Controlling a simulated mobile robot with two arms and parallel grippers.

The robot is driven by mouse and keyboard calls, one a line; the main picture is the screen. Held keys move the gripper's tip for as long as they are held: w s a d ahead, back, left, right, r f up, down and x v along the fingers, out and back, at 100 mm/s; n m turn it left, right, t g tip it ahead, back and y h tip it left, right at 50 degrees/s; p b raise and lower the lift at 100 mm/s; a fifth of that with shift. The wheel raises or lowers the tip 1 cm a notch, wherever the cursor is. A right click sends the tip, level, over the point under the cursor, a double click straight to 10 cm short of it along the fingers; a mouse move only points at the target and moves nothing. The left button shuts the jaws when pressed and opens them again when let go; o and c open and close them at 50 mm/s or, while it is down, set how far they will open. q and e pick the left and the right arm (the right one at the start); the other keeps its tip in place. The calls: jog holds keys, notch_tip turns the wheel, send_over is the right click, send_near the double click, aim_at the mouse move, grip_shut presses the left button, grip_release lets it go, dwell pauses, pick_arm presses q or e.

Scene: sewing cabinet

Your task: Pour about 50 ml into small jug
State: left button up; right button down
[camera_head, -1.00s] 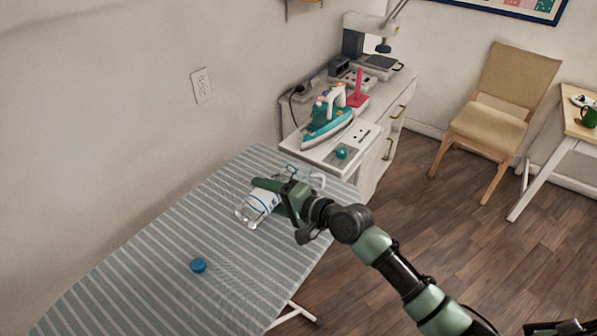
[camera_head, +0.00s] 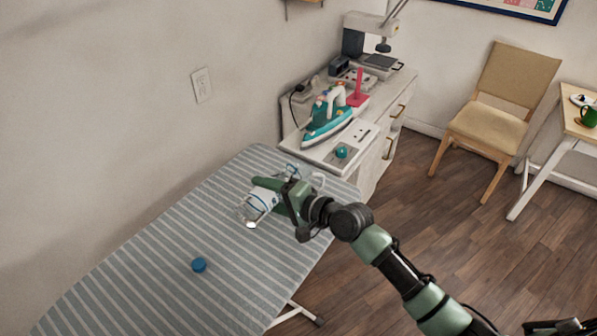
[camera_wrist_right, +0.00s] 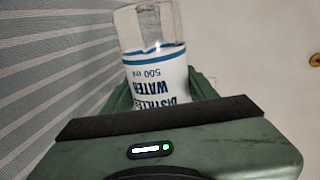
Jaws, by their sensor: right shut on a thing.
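My right gripper (camera_head: 282,195) is shut on a clear bottle (camera_head: 252,210) with a white and blue label, above the striped ironing board. The bottle lies tilted, its clear end toward the lower left. In the right wrist view the bottle (camera_wrist_right: 150,28) sits between the fingers, its "distilled water 500 ml" label upside down. I cannot tell whether water is flowing or how much the jug holds. My left gripper is not in view.
A blue cap (camera_head: 199,265) lies on the ironing board (camera_head: 150,270), whose near part is otherwise clear. Beyond the board, a teal iron (camera_head: 325,122) and a teal knob (camera_head: 341,152) are on the white cabinet (camera_head: 372,165). A chair (camera_head: 500,100) stands farther right.

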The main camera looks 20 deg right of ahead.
jog(key=shift+r, duration=0.1)
jog(key=f+b, duration=0.1)
jog(key=f+n+b, duration=0.1)
jog(key=b, duration=0.1)
jog(key=f+b, duration=0.1)
jog(key=shift+s+a+f+n+t, duration=0.2)
jog(key=shift+a+f+n+t, duration=0.1)
jog(key=shift+f, duration=0.1)
jog(key=shift+n+h+b, duration=0.3)
jog(key=shift+h, duration=0.2)
jog(key=shift+r, duration=0.25)
jog(key=shift+w+d+f+n+t, duration=0.2)
jog(key=shift+f+n+t, duration=0.15)
jog(key=shift+n, duration=0.35)
jog(key=shift+r, duration=0.1)
